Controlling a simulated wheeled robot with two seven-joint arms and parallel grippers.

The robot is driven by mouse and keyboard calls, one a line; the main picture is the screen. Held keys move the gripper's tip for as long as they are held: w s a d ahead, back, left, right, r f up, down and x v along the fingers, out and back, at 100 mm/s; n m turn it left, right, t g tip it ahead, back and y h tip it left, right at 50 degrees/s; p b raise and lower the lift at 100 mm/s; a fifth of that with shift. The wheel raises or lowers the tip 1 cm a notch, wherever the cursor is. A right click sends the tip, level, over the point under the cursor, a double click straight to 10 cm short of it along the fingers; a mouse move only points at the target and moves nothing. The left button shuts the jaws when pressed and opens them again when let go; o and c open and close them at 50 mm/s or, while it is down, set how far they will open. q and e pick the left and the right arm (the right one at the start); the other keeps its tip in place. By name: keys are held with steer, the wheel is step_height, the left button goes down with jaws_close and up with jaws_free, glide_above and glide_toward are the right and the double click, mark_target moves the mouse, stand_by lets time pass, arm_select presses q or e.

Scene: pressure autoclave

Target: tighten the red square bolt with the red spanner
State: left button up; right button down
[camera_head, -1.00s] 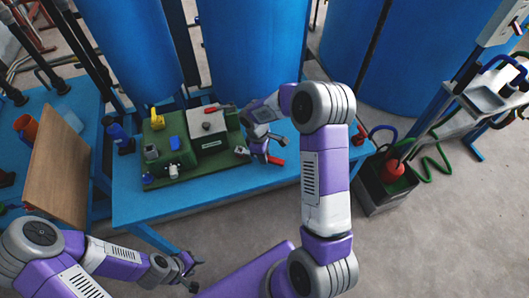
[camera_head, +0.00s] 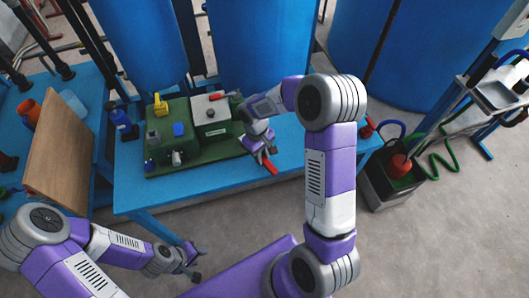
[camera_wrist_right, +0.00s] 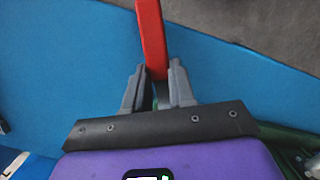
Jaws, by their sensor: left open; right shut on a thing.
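The red spanner (camera_wrist_right: 152,40) is between the fingertips of my right gripper (camera_wrist_right: 157,88) in the right wrist view and extends away over the blue table. In the head view, my right gripper (camera_head: 264,156) is shut on it to the right of the green rig, with a red part of the spanner (camera_head: 271,167) showing towards the table's front edge. The spanner's far end is out of the wrist view. I cannot pick out the red square bolt for certain. My left gripper (camera_head: 199,263) is open and empty, in front of the table.
The green rig (camera_head: 200,158) stands on the blue table (camera_head: 140,197), carrying a yellow part (camera_head: 160,104), a blue block (camera_head: 178,129) and a box with a red-handled part (camera_head: 216,97). Blue tanks stand behind. A wooden board (camera_head: 60,155) leans at left.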

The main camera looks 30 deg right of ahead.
steer(key=shift+s+a+m+y, duration=0.1)
steer(key=shift+a+m+y, duration=0.2)
steer(key=shift+a+m, duration=1.2)
steer(key=shift+w+a+m, duration=0.25)
steer(key=shift+a+m, duration=0.7)
steer(key=shift+m, duration=0.65)
steer(key=c, duration=0.9)
jaws_free()
steer(key=shift+o, duration=0.2)
step_height(320, 180, up, 8)
steer(key=w+p, duration=0.1)
steer(key=p, duration=0.1)
steer(key=shift+d+f+p, duration=0.2)
steer(key=shift+f+p, duration=0.05)
steer(key=shift+p, duration=0.05)
